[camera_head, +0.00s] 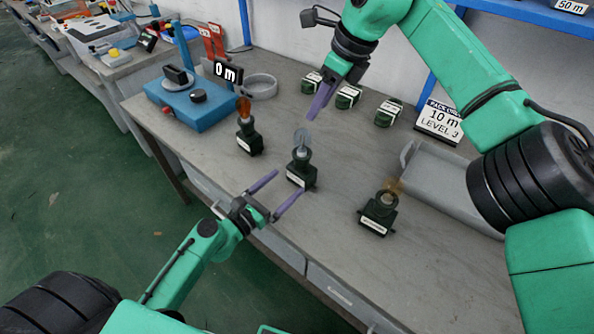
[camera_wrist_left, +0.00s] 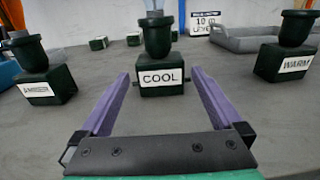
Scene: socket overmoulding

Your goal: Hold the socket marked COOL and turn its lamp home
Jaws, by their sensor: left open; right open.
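The COOL socket (camera_head: 301,173) is a dark green block with a round collar, standing upright in the middle of the bench. A clear bluish lamp (camera_head: 302,139) stands upright in its top. In the left wrist view the COOL label on the socket (camera_wrist_left: 161,78) faces me. My left gripper (camera_head: 290,183) is open in front of the socket, its purple fingertips close to the block's two sides; I cannot tell whether they touch. My right gripper (camera_head: 316,112) is open, above and behind the lamp and apart from it. The lamp's top is out of the left wrist view.
The AMBER socket (camera_head: 250,141) with an orange lamp stands left; the WARM socket (camera_head: 378,214) with its lamp stands right. A blue tester (camera_head: 195,103), grey bowl (camera_head: 260,86) and several green blocks (camera_head: 347,97) lie behind. A grey tray (camera_head: 440,172) sits right.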

